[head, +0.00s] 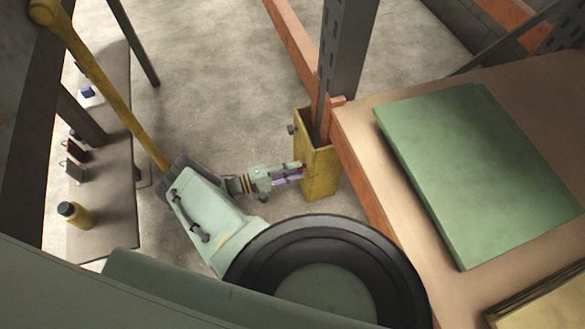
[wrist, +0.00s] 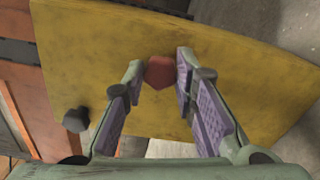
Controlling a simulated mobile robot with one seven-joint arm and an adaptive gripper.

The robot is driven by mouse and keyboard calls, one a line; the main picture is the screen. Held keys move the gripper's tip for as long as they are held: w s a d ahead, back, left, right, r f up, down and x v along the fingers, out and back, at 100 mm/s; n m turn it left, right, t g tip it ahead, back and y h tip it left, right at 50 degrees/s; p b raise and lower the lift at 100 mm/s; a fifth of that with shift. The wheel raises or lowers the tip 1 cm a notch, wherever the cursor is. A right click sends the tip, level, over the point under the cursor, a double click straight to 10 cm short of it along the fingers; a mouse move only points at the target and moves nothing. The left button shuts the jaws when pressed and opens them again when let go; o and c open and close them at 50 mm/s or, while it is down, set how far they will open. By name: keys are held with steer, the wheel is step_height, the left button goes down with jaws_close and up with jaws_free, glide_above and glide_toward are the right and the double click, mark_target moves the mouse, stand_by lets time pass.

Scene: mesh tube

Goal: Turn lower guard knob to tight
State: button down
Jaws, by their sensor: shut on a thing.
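The yellow post guard (head: 322,172) stands around the foot of a grey upright in the head view. Its yellow face (wrist: 230,70) fills much of the wrist view. A red faceted knob (wrist: 159,73) sits on that face, between the fingertips of my gripper (wrist: 159,65). My gripper (head: 300,172) is shut on the red knob, with one purple-padded finger on each side. A dark knob (wrist: 76,120) stands out from the face at lower left, apart from my fingers. A dark knob (head: 292,129) also shows high on the guard in the head view. I see no tight marking.
An orange beam (head: 362,190) and a shelf with a green panel (head: 475,165) stand right of the guard. A narrow bench (head: 105,205) at left holds a yellow bottle (head: 75,214) and small items. Concrete floor (head: 225,90) is open behind my arm.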

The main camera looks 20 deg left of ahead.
steer(key=m+p, duration=0.2)
steer(key=m, duration=1)
steer(key=m+p, duration=0.2)
steer(key=m, duration=1)
steer(key=shift+w+f+p, duration=0.15)
steer(key=shift+f+p, duration=0.05)
steer(key=shift+p, duration=0.15)
steer(key=shift+a+m, duration=0.1)
steer(key=shift+m, duration=0.4)
steer(key=c, duration=1.3)
jaws_free()
